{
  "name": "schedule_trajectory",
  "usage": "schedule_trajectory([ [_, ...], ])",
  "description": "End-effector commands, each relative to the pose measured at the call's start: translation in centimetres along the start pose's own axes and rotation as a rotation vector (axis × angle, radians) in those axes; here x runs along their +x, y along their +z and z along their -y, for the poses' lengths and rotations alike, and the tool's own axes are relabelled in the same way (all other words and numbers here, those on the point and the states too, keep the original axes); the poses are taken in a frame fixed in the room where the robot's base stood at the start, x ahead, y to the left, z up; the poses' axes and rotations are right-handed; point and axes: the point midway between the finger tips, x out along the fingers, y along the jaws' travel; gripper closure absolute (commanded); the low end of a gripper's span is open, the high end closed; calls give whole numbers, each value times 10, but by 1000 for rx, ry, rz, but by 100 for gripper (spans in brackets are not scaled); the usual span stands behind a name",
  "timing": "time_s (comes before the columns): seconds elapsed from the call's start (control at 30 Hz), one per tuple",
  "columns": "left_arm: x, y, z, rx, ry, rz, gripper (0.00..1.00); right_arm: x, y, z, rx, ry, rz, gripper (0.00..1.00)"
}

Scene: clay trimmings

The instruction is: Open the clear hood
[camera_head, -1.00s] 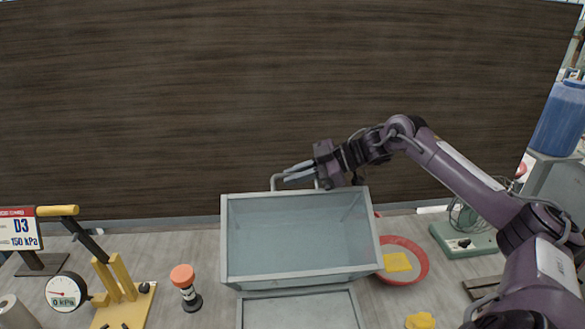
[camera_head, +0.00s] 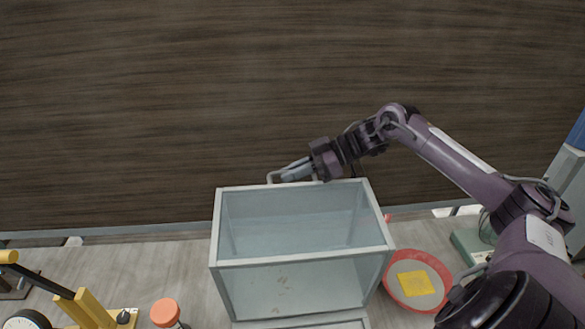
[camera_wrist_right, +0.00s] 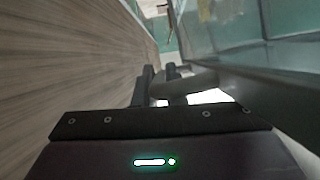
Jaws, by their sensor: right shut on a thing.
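The clear hood (camera_head: 301,261) is a see-through box with a pale grey frame, in the lower middle of the head view. It stands tilted up, with a lower panel showing beneath its middle rail. Its grey handle (camera_head: 271,178) sticks out at the far top edge. My right gripper (camera_head: 287,172) is at that edge, shut on the handle. In the right wrist view the fingers (camera_wrist_right: 160,73) close around the handle (camera_wrist_right: 184,86), with the hood's frame (camera_wrist_right: 270,98) to the right. My left gripper is in no view.
A red-rimmed round dish (camera_head: 437,267) with a yellow sponge (camera_head: 412,284) lies right of the hood. An orange-topped cylinder (camera_head: 165,312) and a yellow stand (camera_head: 95,312) are at the lower left. A dark wood-grain panel (camera_head: 240,90) rises behind.

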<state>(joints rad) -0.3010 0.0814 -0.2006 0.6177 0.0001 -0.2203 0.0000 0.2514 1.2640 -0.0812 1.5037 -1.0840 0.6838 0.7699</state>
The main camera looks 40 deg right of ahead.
Motion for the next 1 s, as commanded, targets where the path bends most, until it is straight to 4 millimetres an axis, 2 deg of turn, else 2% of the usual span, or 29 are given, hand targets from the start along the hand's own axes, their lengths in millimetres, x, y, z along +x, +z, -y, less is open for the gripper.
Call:
schedule_trajectory([
  [0.27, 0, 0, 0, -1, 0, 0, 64, 2, 3, 2, 5, -7, 4, 100],
  [0.3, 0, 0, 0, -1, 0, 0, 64, 2, 3, 2, 6, -7, 4, 84],
  [0.43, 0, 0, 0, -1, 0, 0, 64, 2, 2, 2, 4, -6, 3, 68],
  [0.77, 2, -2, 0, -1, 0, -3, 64, -2, 2, 0, 2, -2, 2, 68],
  [1.0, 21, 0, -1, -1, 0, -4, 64, -37, 7, -1, 6, -1, 6, 68],
])
